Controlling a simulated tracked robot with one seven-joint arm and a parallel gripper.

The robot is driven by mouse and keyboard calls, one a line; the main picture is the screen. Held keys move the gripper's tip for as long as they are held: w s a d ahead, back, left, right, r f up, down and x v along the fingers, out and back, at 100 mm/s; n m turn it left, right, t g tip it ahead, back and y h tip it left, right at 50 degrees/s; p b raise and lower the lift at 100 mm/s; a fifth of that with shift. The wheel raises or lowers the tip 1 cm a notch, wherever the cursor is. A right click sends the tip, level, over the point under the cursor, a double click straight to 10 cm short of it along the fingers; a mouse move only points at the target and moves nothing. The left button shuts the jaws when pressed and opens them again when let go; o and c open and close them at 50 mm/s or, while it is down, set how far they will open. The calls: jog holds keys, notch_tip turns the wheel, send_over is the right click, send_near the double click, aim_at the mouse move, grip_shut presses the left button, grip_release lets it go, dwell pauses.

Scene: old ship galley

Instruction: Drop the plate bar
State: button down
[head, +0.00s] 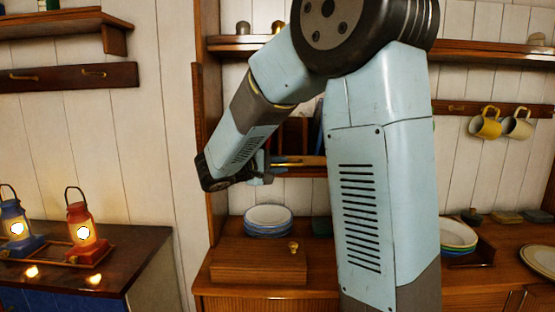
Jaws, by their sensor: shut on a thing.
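The plate bar (300,160) is a brown wooden rail with a brass-coloured part. It runs level across the open cupboard, left of my upright arm. My gripper (268,168) is small in view and side-on, shut on the bar near its left part. My arm hides the bar's right part, so I cannot see whether that end is seated. The fingertips are partly hard to make out.
A stack of blue-rimmed plates (268,216) stands on the counter below my gripper, behind a wooden box with a knob (260,262). More plates (458,236) stand right of my arm. Mugs (486,123) hang at right. Lit lanterns (84,228) stand at left.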

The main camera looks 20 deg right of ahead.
jog(key=shift+s+f, duration=0.15)
jog(key=shift+f, duration=0.25)
jog(key=c, duration=1.1)
grip_release()
jog(key=shift+c, duration=0.2)
jog(key=shift+r, duration=0.1)
jog(key=v, duration=1.3)
jog(key=shift+a, duration=0.4)
